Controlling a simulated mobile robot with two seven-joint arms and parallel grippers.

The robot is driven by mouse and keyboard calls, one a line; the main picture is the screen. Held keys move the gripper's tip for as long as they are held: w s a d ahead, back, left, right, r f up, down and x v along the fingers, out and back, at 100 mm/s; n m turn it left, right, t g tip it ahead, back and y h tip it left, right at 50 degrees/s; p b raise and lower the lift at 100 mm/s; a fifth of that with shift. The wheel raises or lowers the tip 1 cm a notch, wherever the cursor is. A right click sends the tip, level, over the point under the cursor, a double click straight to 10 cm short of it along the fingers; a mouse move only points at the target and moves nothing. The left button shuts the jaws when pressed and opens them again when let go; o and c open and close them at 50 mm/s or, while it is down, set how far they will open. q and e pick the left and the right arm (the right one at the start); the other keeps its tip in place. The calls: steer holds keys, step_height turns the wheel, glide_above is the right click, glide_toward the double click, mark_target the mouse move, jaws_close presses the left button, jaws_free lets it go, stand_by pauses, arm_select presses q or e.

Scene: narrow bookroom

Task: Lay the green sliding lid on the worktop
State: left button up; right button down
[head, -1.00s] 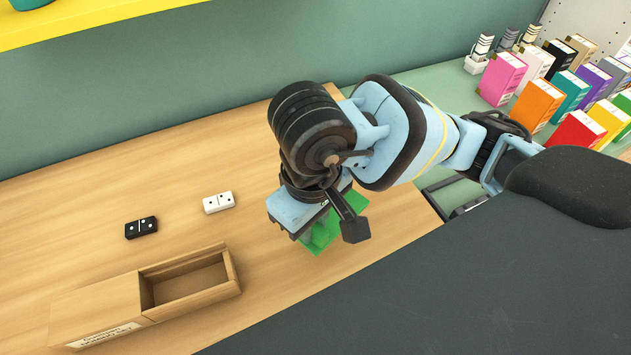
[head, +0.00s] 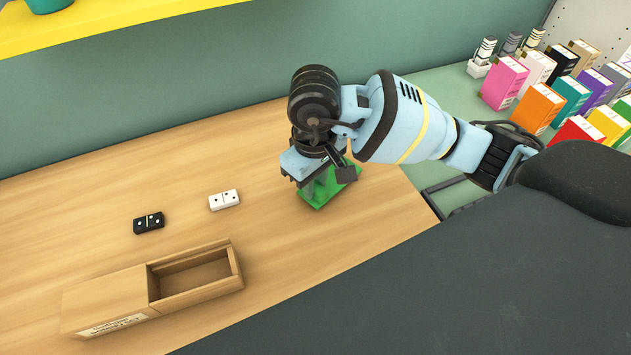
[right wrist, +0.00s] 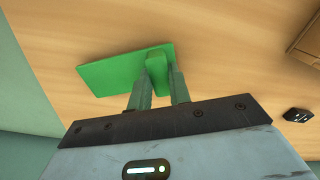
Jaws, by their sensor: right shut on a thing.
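The green sliding lid (head: 318,194) is a flat green plate with a raised green grip block, over the right part of the wooden worktop (head: 270,265). My right gripper (head: 318,183) is above it, shut on the block. In the right wrist view the lid (right wrist: 110,72) shows flat, and the right gripper (right wrist: 159,84) has its fingers either side of the block (right wrist: 157,66). I cannot tell whether the lid touches the worktop. The arm hides part of it in the head view. My left gripper is not in view.
A wooden box (head: 105,295) with an open compartment stands at the front left. A black domino (head: 148,223) and a white domino (head: 224,200) lie behind it. Several coloured boxes (head: 538,108) stand far right. Worktop around the lid is clear.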

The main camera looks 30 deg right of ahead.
steer(key=shift+f, duration=0.35)
steer(key=shift+f, duration=0.25)
steer(key=c, duration=1.3)
jaws_free()
steer(key=shift+r, duration=0.1)
step_height(320, 180, up, 12)
steer(key=shift+r, duration=0.2)
